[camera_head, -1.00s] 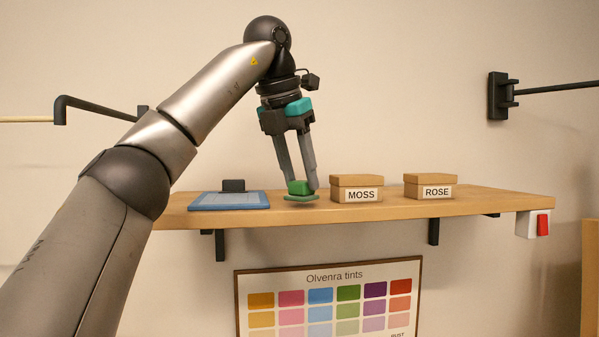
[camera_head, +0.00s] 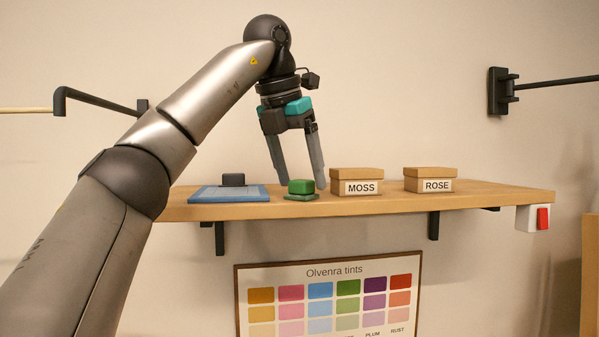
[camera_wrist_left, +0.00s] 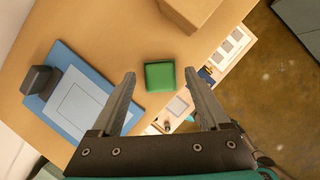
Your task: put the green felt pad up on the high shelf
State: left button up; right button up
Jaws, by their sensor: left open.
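The green felt pad (camera_head: 301,196), a thin green base with a darker green block on top, lies flat on the high wooden shelf (camera_head: 400,207). It sits between the blue-framed board and the MOSS box. My left gripper (camera_head: 301,185) is open above it, with its fingers spread on either side of the block. In the left wrist view the green felt pad (camera_wrist_left: 160,76) shows from above between my open fingertips (camera_wrist_left: 160,75), apart from both. My right gripper is not in view.
A blue-framed board (camera_head: 229,194) with a dark grey block (camera_head: 233,180) lies left of the pad. The MOSS box (camera_head: 357,182) stands close on the right, the ROSE box (camera_head: 430,181) farther along. A red switch (camera_head: 543,219) hangs at the shelf's right end.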

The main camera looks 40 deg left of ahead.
pick_arm(q)
jog(key=v, duration=1.2)
jog(key=shift+p, duration=0.4)
dwell(2.1)
